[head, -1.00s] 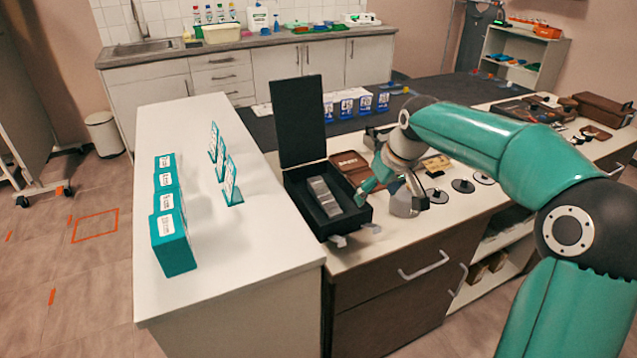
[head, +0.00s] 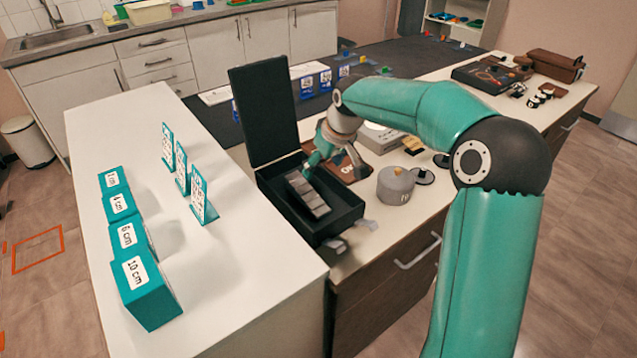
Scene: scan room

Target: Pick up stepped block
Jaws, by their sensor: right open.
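The stepped block (head: 308,194) is grey, with several segments in a row. It lies inside an open black case (head: 345,218) on the counter, its lid (head: 262,110) upright at the back. My right gripper (head: 312,168) is open and empty over the case's back right edge, just beyond the far end of the block. I cannot tell whether a finger touches the block or case. My left gripper is not in view.
A grey cylindrical weight (head: 396,186) stands right of the case, with dark discs beside it. A brown case (head: 352,167) lies behind. On the white table, teal labelled blocks (head: 145,293) and upright cards (head: 200,197) stand left.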

